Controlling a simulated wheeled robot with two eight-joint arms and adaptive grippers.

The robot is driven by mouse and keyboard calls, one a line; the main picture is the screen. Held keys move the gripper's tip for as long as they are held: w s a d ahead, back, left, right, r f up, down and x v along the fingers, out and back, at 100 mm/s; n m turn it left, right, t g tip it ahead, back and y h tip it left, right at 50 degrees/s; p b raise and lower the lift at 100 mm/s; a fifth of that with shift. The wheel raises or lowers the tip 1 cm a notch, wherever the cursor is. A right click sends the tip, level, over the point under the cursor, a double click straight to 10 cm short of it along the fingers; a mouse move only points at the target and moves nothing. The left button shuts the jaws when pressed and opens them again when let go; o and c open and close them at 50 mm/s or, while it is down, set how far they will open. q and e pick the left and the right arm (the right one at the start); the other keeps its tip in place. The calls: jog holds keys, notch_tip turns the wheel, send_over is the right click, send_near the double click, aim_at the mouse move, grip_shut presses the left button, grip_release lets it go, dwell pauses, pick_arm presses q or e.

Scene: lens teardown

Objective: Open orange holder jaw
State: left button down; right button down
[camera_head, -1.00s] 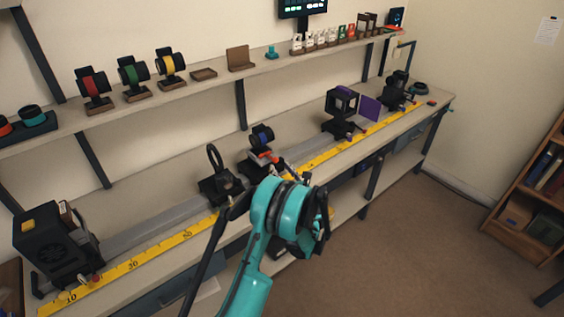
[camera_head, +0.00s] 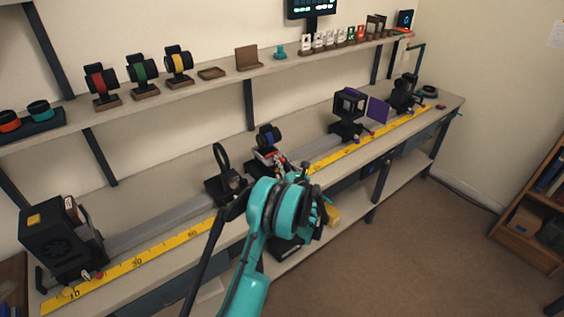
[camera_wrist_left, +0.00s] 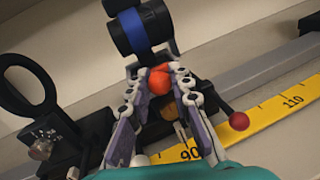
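The holder with the blue-banded lens (camera_head: 268,138) stands on the rail in the head view. In the left wrist view the blue-banded barrel (camera_wrist_left: 142,30) is at the top. The orange jaw (camera_wrist_left: 159,80) shows just below it, as a rounded orange piece. My left gripper (camera_wrist_left: 159,73) has its two fingertips on either side of this orange piece, close against it, and appears shut on it. In the head view my teal left wrist hides much of the left gripper (camera_head: 272,160) and the holder's front. My right gripper is not in view.
A black ring holder (camera_head: 222,175) stands on the rail to the left. A red ball-ended knob (camera_wrist_left: 239,121) sticks out right of the fingers. The yellow ruler (camera_head: 150,262) runs along the bench front. A purple plate (camera_head: 378,110) stands farther right.

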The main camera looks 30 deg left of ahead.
pick_arm(q)
jog(key=shift+w+d+b+v, duration=0.1)
jog(key=shift+w+b+v, duration=0.1)
jog(key=shift+v, duration=0.5)
jog(key=shift+w+d+b+v, duration=0.1)
jog(key=shift+b+v, duration=0.05)
jog(key=shift+v, duration=0.55)
jog(key=c, duration=1.3)
grip_release()
jog(key=shift+a, duration=0.1)
jog(key=shift+c, duration=0.2)
jog(key=v, duration=1.2)
